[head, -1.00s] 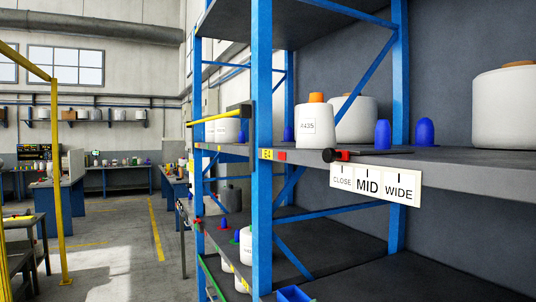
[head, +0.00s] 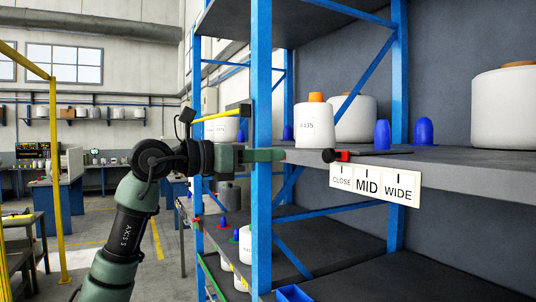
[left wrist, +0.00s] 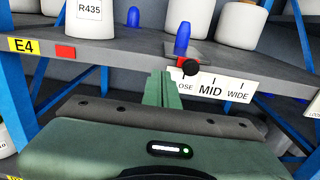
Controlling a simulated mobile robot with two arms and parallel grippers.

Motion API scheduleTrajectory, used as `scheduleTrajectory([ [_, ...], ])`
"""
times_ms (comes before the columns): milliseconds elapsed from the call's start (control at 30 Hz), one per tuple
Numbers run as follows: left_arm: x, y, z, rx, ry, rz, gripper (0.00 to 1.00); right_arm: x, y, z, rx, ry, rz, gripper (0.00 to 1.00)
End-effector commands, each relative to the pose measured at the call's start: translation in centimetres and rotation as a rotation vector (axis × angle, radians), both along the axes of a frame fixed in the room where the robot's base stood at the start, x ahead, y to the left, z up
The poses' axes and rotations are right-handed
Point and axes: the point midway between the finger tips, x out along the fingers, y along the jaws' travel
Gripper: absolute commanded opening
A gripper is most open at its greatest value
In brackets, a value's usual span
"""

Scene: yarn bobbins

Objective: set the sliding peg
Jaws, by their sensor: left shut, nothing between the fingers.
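A black knob (head: 329,155) with a red slider piece (head: 345,156) sticks out at the shelf's front edge. The knob also shows in the left wrist view (left wrist: 190,68), above the CLOSE end of the white label (head: 375,185) reading CLOSE, MID, WIDE. A blue peg (head: 382,134) stands behind it on the shelf; it shows in the left wrist view (left wrist: 182,39). A second blue peg (head: 424,131) stands to the right. My left gripper (head: 281,155) is shut and empty, its tips left of the knob and apart from it. My right gripper is not in view.
A blue rack post (head: 262,90) stands beside my left gripper. White bobbins, one tagged R435 (head: 314,127), stand on the shelf (head: 460,167). The space before the label is clear.

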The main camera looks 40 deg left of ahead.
Motion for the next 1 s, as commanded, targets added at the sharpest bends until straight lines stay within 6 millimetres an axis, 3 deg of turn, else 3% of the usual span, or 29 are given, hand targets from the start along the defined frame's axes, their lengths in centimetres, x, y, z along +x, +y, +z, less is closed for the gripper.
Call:
scheduleTrajectory([
  [300, 4.9, -2.3, 0.3, -0.004, 0.002, -0.008, 0.00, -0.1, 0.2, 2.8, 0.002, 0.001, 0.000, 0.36],
  [500, 6.9, -3.1, 0.2, -0.003, 0.000, -0.007, 0.00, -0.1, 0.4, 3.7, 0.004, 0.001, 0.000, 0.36],
  [1000, 7.5, -3.3, -0.1, -0.002, 0.000, -0.006, 0.00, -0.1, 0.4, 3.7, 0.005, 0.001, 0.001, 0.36],
])
